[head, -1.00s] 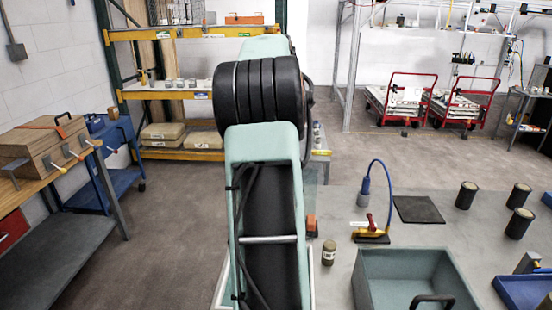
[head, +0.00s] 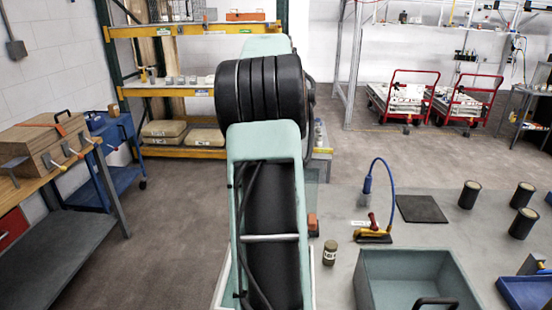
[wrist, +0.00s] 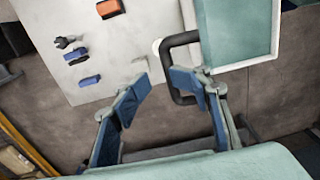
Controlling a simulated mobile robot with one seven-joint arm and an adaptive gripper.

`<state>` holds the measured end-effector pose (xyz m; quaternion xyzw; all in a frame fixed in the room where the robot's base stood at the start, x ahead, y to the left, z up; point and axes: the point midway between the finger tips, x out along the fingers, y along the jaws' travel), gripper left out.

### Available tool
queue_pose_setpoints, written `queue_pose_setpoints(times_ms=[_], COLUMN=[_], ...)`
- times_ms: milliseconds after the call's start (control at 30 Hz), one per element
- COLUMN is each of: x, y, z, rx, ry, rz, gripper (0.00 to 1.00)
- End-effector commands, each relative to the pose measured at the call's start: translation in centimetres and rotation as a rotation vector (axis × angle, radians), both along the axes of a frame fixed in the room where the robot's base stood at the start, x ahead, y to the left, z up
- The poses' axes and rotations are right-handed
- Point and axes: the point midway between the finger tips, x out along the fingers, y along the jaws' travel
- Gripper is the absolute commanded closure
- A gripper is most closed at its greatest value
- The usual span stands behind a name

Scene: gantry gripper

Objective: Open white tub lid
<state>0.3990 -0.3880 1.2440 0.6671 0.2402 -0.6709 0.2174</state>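I cannot make out a white tub with a lid for certain in either view. An open teal bin (head: 388,264) stands on the grey table in the head view, with a black handle at its near side. The wrist view shows a teal box with a pale rim (wrist: 238,30) and a black handle (wrist: 176,92) at its side. My gripper (wrist: 156,78) is open, its two blue fingers apart with nothing between them. The right finger overlaps the black handle in the picture; I cannot tell if they touch. In the head view my arm hides the gripper.
The table (head: 345,215) also holds a small jar (head: 329,252), a blue-hosed tool (head: 373,232), a dark mat (head: 421,208) and several black cylinders (head: 469,194).

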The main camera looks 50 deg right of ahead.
Motion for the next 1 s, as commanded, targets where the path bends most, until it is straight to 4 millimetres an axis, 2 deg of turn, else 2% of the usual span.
queue_pose_setpoints(times_ms=[33, 600, 800, 1000], x=[-0.13, -0.14, -0.15, -0.12], y=[0.2, 0.2, 0.18, 0.12], z=[-2.17, -2.11, -2.03, -1.82], rx=[0.022, 0.021, 0.021, 0.019], ry=[0.024, 0.024, 0.024, 0.022], rz=[0.001, 0.002, 0.001, 0.001], gripper=[0.73, 0.73, 0.66, 0.64])
